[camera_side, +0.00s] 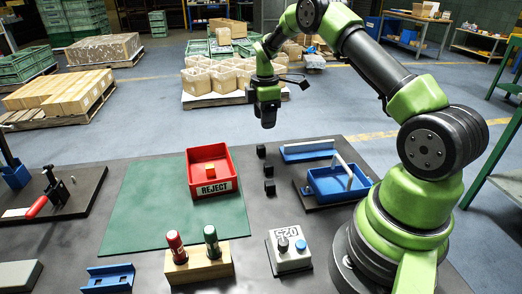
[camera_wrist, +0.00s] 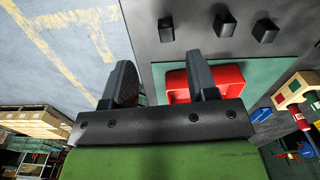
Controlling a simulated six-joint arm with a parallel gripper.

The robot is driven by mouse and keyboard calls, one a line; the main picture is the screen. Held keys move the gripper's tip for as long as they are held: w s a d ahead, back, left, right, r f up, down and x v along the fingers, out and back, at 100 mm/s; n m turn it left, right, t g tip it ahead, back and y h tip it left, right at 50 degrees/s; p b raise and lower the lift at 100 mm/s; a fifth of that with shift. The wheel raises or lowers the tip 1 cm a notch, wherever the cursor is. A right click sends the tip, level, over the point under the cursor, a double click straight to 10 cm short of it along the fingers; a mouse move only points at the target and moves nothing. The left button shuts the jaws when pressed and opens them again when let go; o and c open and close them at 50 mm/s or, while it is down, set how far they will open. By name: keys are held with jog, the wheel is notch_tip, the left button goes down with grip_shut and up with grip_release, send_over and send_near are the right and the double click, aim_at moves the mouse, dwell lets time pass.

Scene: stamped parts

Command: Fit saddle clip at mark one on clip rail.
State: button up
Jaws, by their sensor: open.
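Three small black pieces, which may be the saddle clips, stand in a row on the dark table right of the red tray: far (camera_side: 261,151), middle (camera_side: 268,170) and near (camera_side: 270,187). The wrist view shows them along its top edge (camera_wrist: 224,25). A long blue rail-like part (camera_side: 308,151) lies to their right; I cannot tell if it is the clip rail, and no mark is legible. My gripper (camera_side: 267,122) hangs in the air above the table's far side, pointing down. In the wrist view its two fingers (camera_wrist: 160,82) are apart with nothing held between them.
A blue tray (camera_side: 324,182) stands at right. A wooden marker stand (camera_side: 198,267), a button box (camera_side: 289,260) and a blue bracket (camera_side: 108,279) stand nearer.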

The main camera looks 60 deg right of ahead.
send_over(262, 146)
jog(key=d, duration=0.1)
notch_tip(262, 146, down, 4)
jog(key=shift+f, duration=0.1)
jog(key=f, duration=0.3)
jog(key=a+f, duration=0.1)
jog(key=f, duration=0.1)
jog(key=shift+c, duration=0.4)
grip_shut()
